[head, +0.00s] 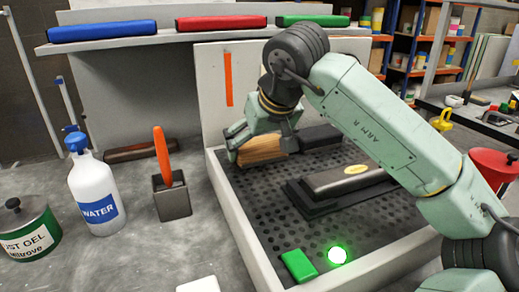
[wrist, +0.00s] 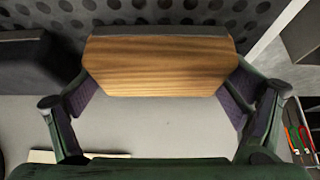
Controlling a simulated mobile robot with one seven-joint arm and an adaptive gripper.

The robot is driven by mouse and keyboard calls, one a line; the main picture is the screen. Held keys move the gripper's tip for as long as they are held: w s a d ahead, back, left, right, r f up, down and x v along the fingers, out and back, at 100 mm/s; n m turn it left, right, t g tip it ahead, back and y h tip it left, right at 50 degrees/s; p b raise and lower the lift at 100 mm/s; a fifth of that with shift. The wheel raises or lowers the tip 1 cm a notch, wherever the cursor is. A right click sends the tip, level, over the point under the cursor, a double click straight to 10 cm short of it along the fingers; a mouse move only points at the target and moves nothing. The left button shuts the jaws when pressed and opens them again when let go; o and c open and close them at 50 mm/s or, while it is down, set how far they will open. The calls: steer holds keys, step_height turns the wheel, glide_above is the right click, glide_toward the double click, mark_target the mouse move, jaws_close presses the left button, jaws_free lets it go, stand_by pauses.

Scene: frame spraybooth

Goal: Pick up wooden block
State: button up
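The wooden block (head: 262,149) is light brown with visible grain and is at the back left of the perforated tray in the head view. In the wrist view the wooden block (wrist: 160,65) spans the space between my two fingers, with a pad against each side. My gripper (head: 262,135) is closed around it from above; the fingers also show in the wrist view (wrist: 160,95). A dark grey edge runs along the block's far side. Whether the block's underside touches the tray is hidden.
The perforated tray (head: 262,215) has raised pale walls. A dark block (head: 345,180) lies on a dark base there, near a green block (head: 298,265) and a lit green button (head: 337,255). A water bottle (head: 93,190) and a grey holder (head: 172,198) stand left.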

mark_target(256, 138)
steer(key=c, duration=0.6)
steer(key=shift+r, duration=0.1)
steer(key=shift+r, duration=0.5)
step_height(256, 138, up, 2)
steer(key=shift+r+b, duration=0.2)
steer(key=shift+b, duration=0.1)
steer(key=s+d+b, duration=0.1)
steer(key=s, duration=0.4)
steer(key=s+d+r+b, duration=0.1)
steer(key=s, duration=0.4)
steer(key=s+d+b, duration=0.1)
steer(key=s, duration=0.4)
steer(key=shift+s+r, duration=0.25)
steer(key=shift+s, duration=0.15)
steer(key=o, duration=0.7)
steer(key=c, duration=0.5)
